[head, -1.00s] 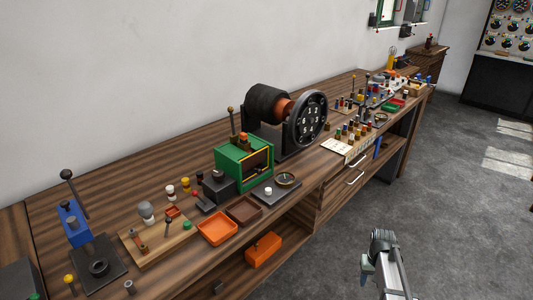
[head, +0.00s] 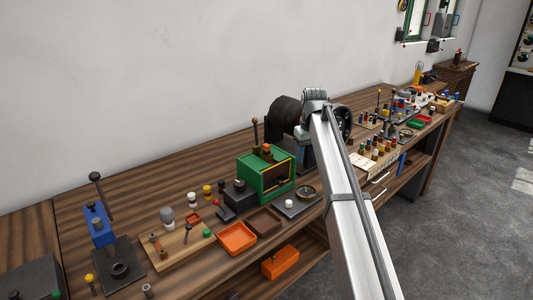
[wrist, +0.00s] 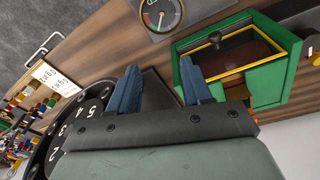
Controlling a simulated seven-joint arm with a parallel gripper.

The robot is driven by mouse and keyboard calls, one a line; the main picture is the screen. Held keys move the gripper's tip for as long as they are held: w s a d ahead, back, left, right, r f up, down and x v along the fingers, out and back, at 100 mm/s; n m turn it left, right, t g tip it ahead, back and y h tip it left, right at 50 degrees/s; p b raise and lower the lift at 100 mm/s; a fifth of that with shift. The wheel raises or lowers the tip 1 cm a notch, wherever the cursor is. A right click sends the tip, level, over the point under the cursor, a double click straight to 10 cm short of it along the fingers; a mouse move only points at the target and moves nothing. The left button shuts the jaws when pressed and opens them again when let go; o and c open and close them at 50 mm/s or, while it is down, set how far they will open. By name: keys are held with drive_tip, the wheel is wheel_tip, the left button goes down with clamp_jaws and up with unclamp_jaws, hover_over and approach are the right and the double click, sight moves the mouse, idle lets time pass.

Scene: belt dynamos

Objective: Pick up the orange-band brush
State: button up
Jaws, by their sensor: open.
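Several small brush-like pieces with coloured bands stand in a row (head: 382,147) behind a pale labelled card, right of the black wheel in the head view. They also show at the left edge of the wrist view (wrist: 22,100). They are too small to tell which one has the orange band. My gripper (wrist: 158,82) is open, with two blue-grey fingers apart and nothing between them. It hangs over the bench between the numbered black wheel (wrist: 75,128) and the green box (wrist: 270,90), apart from the banded pieces. In the head view my arm hides its fingers.
The black drum machine (head: 287,113) stands behind my arm. An orange tray (head: 237,238), a brown tray (head: 264,222) and a plate with a dial (head: 306,191) lie at the bench front. A blue lever press (head: 98,225) is at left. The back bench strip is clear.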

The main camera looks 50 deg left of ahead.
drive_tip(key=s+a+r+n, duration=0.2)
drive_tip(key=s+a+r, duration=0.1)
drive_tip(key=a+r, duration=0.3)
drive_tip(key=s+a+r+n, duration=0.2)
drive_tip(key=s+a+r, duration=0.2)
drive_tip(key=r, duration=0.5)
hover_over(267, 145)
drive_tip(key=shift+g, duration=0.4)
drive_tip(key=f, duration=0.8)
drive_tip(key=shift+w+d+f, duration=0.1)
drive_tip(key=shift+d+f, duration=0.05)
drive_tip(key=shift+d, duration=0.25)
drive_tip(key=shift+a+f, duration=0.2)
drive_tip(key=shift+f, duration=1.1)
drive_tip(key=shift+a+f, duration=0.2)
drive_tip(key=shift+f, duration=1.1)
drive_tip(key=shift+c, duration=0.5)
clamp_jaws()
